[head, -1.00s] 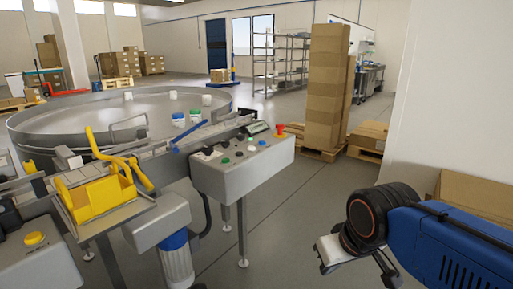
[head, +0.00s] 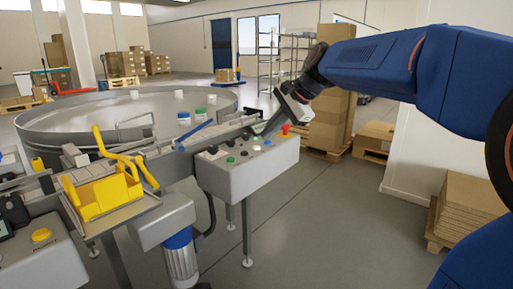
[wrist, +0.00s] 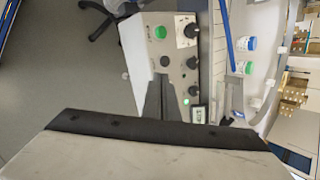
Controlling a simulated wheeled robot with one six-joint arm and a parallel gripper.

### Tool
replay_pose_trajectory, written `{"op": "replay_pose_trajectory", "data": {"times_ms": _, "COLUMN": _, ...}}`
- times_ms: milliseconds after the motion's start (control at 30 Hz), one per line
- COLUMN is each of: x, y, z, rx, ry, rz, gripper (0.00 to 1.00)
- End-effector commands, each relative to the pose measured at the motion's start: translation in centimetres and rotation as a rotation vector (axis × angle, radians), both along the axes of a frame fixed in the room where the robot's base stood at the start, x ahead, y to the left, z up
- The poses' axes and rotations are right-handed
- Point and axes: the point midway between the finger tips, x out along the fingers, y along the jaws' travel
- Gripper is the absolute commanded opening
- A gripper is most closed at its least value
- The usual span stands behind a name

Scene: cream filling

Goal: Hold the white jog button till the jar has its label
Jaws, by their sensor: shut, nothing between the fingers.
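The grey control box (head: 235,178) stands on legs in the head view, with several buttons and knobs on its sloped top. My gripper (head: 262,130) is shut and empty over the far right part of this panel. In the wrist view its dark fingers (wrist: 161,80) lie across the panel (wrist: 140,50), near green and black controls. I cannot tell whether they touch it. I cannot pick out the white jog button for certain; the fingers may hide it. A blue-lidded jar (head: 184,118) and a green-lidded jar (head: 200,114) stand behind the box. Their labels are too small to judge.
A red stop button (head: 286,128) sits at the panel's right end, close to my gripper. A small display (wrist: 198,115) shows in the wrist view. A yellow fixture (head: 102,190) stands left on the conveyor, before the round table (head: 60,135). Stacked cartons (head: 328,125) stand behind my gripper.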

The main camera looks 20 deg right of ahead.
Motion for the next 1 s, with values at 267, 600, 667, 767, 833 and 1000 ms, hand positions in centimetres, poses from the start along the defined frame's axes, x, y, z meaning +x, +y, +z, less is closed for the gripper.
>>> {"op": "replay_pose_trajectory", "data": {"times_ms": 267, "x": 8.3, "y": 0.0, "z": 3.4, "rx": 0.228, "ry": 0.081, "rz": -0.176, "gripper": 0.00}}
{"op": "replay_pose_trajectory", "data": {"times_ms": 600, "x": 10.0, "y": 0.1, "z": 4.2, "rx": 0.283, "ry": 0.104, "rz": -0.215, "gripper": 0.00}}
{"op": "replay_pose_trajectory", "data": {"times_ms": 667, "x": 10.0, "y": 0.1, "z": 4.2, "rx": 0.283, "ry": 0.104, "rz": -0.215, "gripper": 0.00}}
{"op": "replay_pose_trajectory", "data": {"times_ms": 767, "x": 10.0, "y": 0.1, "z": 4.1, "rx": 0.282, "ry": 0.103, "rz": -0.215, "gripper": 0.00}}
{"op": "replay_pose_trajectory", "data": {"times_ms": 833, "x": 10.0, "y": 0.1, "z": 4.0, "rx": 0.282, "ry": 0.103, "rz": -0.215, "gripper": 0.00}}
{"op": "replay_pose_trajectory", "data": {"times_ms": 1000, "x": 9.9, "y": 0.1, "z": 3.1, "rx": 0.282, "ry": 0.104, "rz": -0.216, "gripper": 0.00}}
